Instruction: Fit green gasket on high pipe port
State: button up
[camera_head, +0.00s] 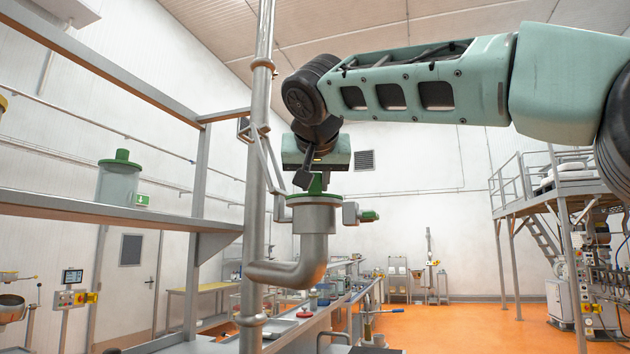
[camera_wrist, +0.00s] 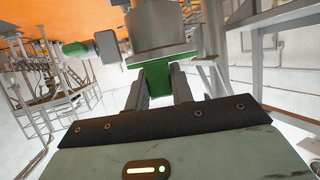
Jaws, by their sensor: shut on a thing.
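The green gasket (camera_head: 318,187) is at the mouth of the high pipe port (camera_head: 314,217), a grey upturned cylinder on an elbow pipe. A green rim shows along the port's top edge, with an upright green part above it. My gripper (camera_head: 307,182) points down from above, shut on that green part. In the wrist view the gasket (camera_wrist: 159,84) shows between my two dark fingers (camera_wrist: 159,90), against the port's grey body (camera_wrist: 160,32). The gasket looks level with the port and touching or very near it; I cannot tell whether it is fully seated.
A vertical grey pipe (camera_head: 262,150) stands just left of the port. A small side fitting with a green cap (camera_head: 368,216) sticks out at right. A shelf (camera_head: 110,212) at left holds a green-lidded jar (camera_head: 118,182). Open room lies to the right.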

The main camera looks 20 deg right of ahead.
jog(key=shift+f, duration=0.1)
jog(key=o, duration=1.1)
jog(key=shift+c, duration=0.2)
jog(key=b+v, duration=0.3)
jog(key=v, duration=1.4)
jog(key=shift+s, duration=0.15)
